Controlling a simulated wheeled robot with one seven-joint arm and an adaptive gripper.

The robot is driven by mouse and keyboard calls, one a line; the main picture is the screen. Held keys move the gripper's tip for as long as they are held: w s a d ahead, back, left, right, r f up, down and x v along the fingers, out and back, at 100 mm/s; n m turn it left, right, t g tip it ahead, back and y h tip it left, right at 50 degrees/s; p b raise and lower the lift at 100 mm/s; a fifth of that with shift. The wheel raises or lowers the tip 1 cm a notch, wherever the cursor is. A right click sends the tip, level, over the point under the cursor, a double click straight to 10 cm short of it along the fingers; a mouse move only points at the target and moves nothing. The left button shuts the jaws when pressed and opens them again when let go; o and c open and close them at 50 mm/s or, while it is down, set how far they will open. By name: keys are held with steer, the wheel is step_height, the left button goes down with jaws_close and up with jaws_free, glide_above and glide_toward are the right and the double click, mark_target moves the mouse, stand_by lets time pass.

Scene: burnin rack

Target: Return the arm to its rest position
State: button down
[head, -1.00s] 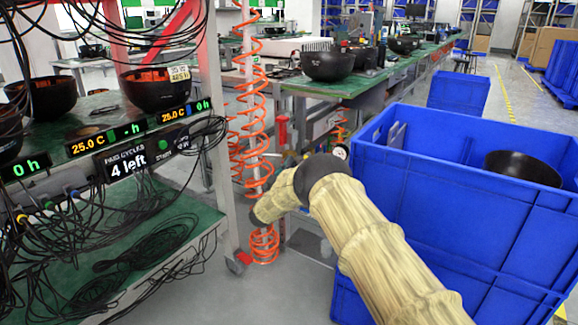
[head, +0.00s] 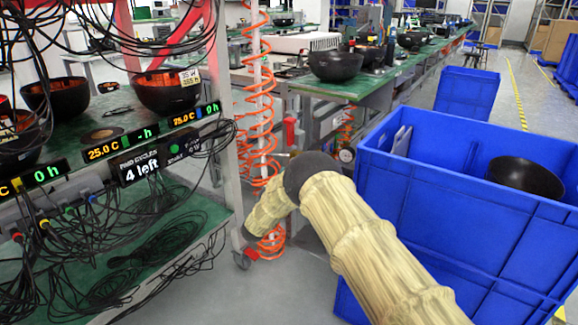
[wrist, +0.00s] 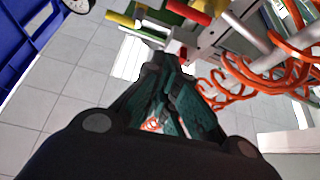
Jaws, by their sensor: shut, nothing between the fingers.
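My arm (head: 365,245) reaches up from the lower right in the head view, covered in a pale ribbed sleeve. It bends at a dark joint (head: 311,176) in front of the orange coiled hoses. My gripper is hidden behind the arm in the head view. In the wrist view my gripper (wrist: 158,75) has its dark green fingers together, with nothing held between them. Grey tiled floor lies beyond it, and the fingertips are near red and yellow handles in the picture.
The rack (head: 215,225) with black bowls, displays and hanging cables stands at left. Orange coiled hoses (wrist: 240,75) are close to my gripper. A large blue crate (head: 460,215) with a black bowl (head: 525,177) stands at right.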

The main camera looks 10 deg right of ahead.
steer(key=shift+s+a+f, duration=0.25)
steer(key=shift+s+a, duration=0.05)
steer(key=shift+s, duration=0.1)
